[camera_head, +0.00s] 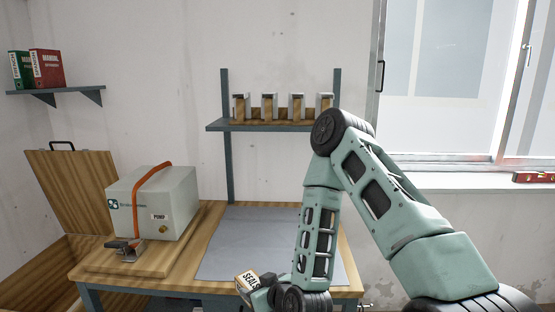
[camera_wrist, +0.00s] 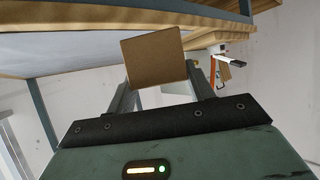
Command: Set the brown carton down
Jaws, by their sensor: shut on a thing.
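The brown carton (camera_head: 248,281) has a white label reading "SEALS" and shows low in the middle of the head view, near the table's front edge. My gripper (camera_wrist: 159,78) is shut on it. In the wrist view the carton (camera_wrist: 153,58) shows a plain brown face between the two fingers. It appears tilted in the head view. The head view does not show clearly whether it is over the table or just in front of it. My arm hides part of the table and much of the gripper.
A wooden table (camera_head: 210,220) carries a bare grey mat (camera_head: 235,250) and a pump box (camera_head: 165,205) with an orange strap at left. An open wooden crate (camera_head: 75,180) stands at far left.

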